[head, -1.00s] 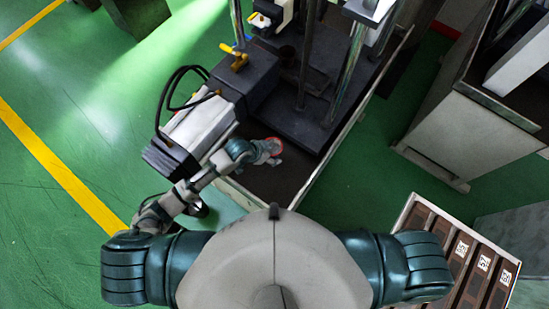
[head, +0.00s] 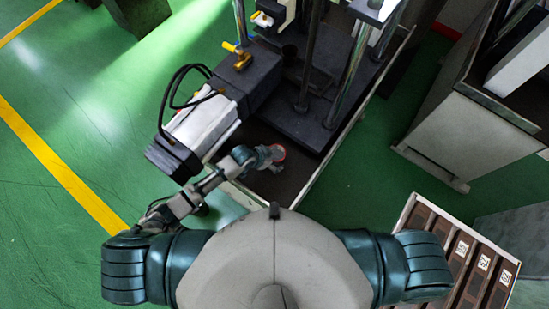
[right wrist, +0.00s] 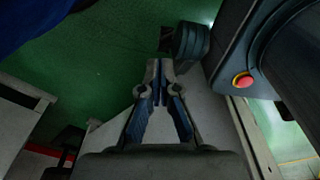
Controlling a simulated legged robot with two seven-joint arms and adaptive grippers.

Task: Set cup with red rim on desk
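I cannot tell whether the cup touches the desk. My right gripper (right wrist: 159,82) is in the right wrist view, fingers together and nothing between them. It does not show in the head view.
The machine's metal posts (head: 347,75) and black base (head: 300,118) stand just behind the cup. A grey-white motor (head: 200,125) with black cables is left of it. A second cabinet (head: 465,130) stands right. A slatted rack with labels (head: 455,260) is at lower right.

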